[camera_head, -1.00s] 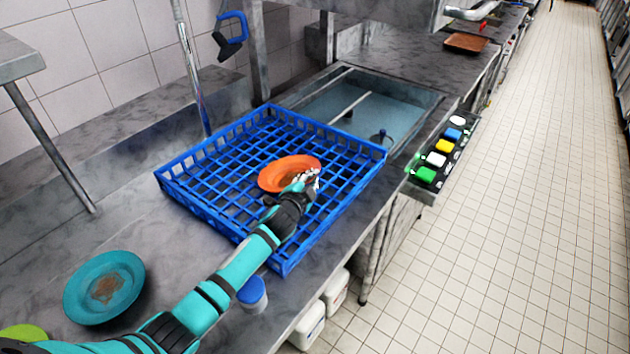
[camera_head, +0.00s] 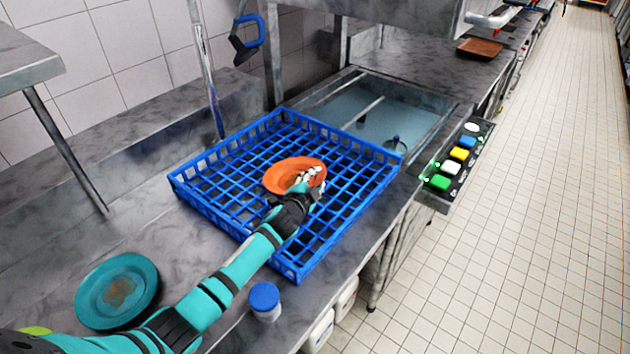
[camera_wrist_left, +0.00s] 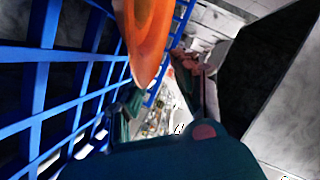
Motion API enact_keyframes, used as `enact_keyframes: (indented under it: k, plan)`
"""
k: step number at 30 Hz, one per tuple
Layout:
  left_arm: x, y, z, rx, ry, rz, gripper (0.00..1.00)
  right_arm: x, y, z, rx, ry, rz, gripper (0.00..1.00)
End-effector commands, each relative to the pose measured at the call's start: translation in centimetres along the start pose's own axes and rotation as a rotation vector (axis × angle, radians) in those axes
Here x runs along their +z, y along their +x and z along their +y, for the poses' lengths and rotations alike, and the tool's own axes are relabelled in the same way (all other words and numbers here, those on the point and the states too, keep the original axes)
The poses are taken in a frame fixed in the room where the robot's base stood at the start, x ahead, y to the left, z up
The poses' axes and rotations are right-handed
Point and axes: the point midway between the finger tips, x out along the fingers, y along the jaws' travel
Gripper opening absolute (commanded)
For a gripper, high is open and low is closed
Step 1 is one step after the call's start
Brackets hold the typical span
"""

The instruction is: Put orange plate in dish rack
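The orange plate (camera_head: 287,174) is tilted over the blue dish rack (camera_head: 213,206), a low open-topped crate with a grid floor. I cannot tell whether its lower edge touches the grid. My left gripper (camera_head: 311,183) is at the plate's right edge and appears shut on it; its fingers partly hide that edge. In the left wrist view the orange plate (camera_wrist_left: 148,40) comes down from the top beside the rack's blue bars (camera_wrist_left: 40,90). My right gripper is in neither view.
A teal plate (camera_head: 100,292) with a brown stain lies on the counter at the left. A blue-lidded container (camera_head: 264,296) stands by the rack's near corner. A sink (camera_head: 400,107) lies behind the rack, and a coloured button panel (camera_head: 457,160) is at the right.

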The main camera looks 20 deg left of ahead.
Motion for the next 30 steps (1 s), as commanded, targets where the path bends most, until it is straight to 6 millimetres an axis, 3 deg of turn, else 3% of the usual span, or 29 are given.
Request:
enact_keyframes:
  k: [8, 13, 24, 30]
  plan:
    - [0.0, -0.1, 0.0, 0.0, 0.0, 0.001, 0.33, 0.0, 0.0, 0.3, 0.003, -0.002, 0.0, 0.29]
    - [0.1, -1.3, 0.0, -0.001, 0.001, 0.001, 0.33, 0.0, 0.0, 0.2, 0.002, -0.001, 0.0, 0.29]
    - [0.0, -8.7, 0.1, 0.001, 0.0, 0.001, 0.33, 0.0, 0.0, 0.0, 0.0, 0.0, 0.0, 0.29]
    - [0.1, -11.3, 0.1, 0.001, 0.0, 0.0, 0.33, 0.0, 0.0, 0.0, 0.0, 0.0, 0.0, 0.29]
